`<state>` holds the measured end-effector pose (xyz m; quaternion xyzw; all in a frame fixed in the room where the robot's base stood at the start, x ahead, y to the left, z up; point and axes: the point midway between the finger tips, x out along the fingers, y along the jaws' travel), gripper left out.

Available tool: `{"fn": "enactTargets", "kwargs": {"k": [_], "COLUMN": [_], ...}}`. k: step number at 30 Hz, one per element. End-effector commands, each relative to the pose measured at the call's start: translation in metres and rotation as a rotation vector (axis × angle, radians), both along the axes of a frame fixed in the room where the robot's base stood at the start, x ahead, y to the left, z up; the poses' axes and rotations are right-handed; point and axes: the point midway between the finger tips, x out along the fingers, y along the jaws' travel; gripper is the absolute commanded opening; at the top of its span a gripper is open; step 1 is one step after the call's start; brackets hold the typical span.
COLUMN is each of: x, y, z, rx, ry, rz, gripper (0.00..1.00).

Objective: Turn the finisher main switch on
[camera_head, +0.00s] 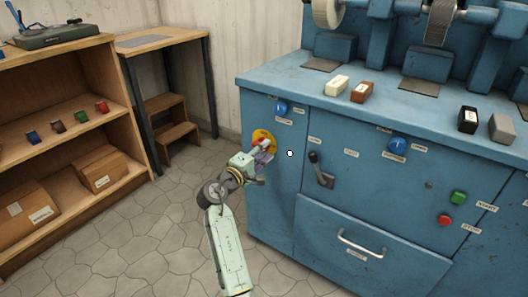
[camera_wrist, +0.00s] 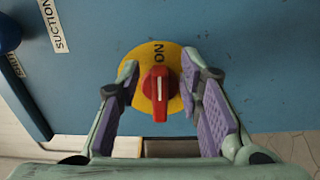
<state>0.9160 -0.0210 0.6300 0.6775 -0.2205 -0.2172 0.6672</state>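The finisher main switch is a red rotary knob (camera_wrist: 159,98) with a white line, on a round yellow plate (camera_wrist: 174,103). The yellow plate (camera_head: 259,134) also shows on the left of the blue machine's front in the head view. In the wrist view the knob's white line runs up and down the picture, towards the sideways-printed word "ON" above it. My gripper (camera_wrist: 162,80) is open, with one purple-padded finger on each side of the knob. Gaps show between the fingers and the knob. In the head view my gripper (camera_head: 264,152) partly covers the plate and hides the knob.
The blue machine (camera_head: 270,210) has a black lever (camera_head: 319,168), a drawer handle (camera_head: 360,243), blue knobs (camera_head: 397,146), and green (camera_head: 457,197) and red (camera_head: 444,220) buttons. A wooden shelf (camera_head: 120,87) stands left. The stone floor (camera_head: 150,240) between them is clear.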

Motion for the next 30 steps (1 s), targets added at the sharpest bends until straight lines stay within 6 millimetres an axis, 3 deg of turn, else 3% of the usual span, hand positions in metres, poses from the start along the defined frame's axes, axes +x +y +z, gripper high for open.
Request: {"fn": "enactTargets", "kwargs": {"k": [13,26,30], "x": [-0.053,-0.058,-0.055], "y": [0.039,0.044,0.074], "z": [0.000,0.001,0.022], "rx": [0.000,0.003,0.057], "ry": [0.000,-0.003,-0.054], "rz": [0.003,0.005,0.096], "gripper": [0.33,0.33,0.33]}}
